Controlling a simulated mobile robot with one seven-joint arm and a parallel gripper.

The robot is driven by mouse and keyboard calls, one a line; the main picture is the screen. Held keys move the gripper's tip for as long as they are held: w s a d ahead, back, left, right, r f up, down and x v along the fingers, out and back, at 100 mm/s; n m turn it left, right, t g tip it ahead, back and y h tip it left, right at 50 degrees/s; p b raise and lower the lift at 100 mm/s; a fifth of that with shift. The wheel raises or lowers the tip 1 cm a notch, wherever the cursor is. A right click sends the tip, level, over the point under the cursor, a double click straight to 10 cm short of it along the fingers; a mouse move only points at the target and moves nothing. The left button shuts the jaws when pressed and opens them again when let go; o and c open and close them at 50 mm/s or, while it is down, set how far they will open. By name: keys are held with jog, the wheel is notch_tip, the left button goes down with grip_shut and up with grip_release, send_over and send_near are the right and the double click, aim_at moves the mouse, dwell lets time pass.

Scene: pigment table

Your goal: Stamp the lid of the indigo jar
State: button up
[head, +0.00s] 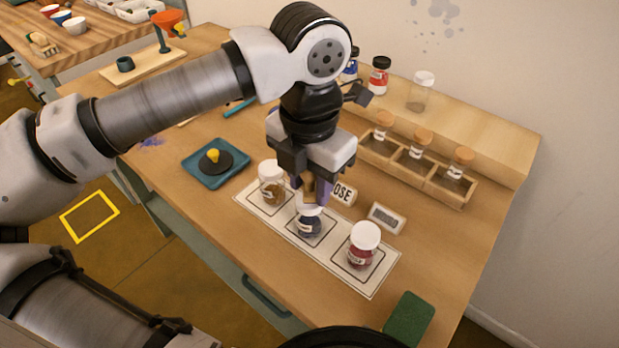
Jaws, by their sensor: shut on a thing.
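The indigo jar (309,226), with dark blue contents and a white lid, stands upright on the middle square of a white three-square mat (345,278). My gripper (314,196) is directly above it, pointing down. It is shut on a small, mostly hidden thing, of which a pale wood-coloured part shows between the fingers; I take it to be the stamp. The held thing is at or just over the lid, and I cannot tell whether they touch. Any mark on the lid is hidden. A jar of ochre (272,188) stands left and a jar of red (361,252) stands right, both white-lidded.
A white block lettered "OSE" (343,193) and a grey-faced block (387,218) lie behind the mat. A teal tray (193,171) with a yellow-knobbed black disc is left. A wooden rack (410,172) with corked jars stands behind. A green block (408,319) lies front right.

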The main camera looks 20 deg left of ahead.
jog(key=shift+f+b, duration=0.65)
jog(key=shift+b, duration=0.3)
dwell(2.0)
jog(key=shift+r+p, duration=2.05)
jog(key=shift+r, duration=1.55)
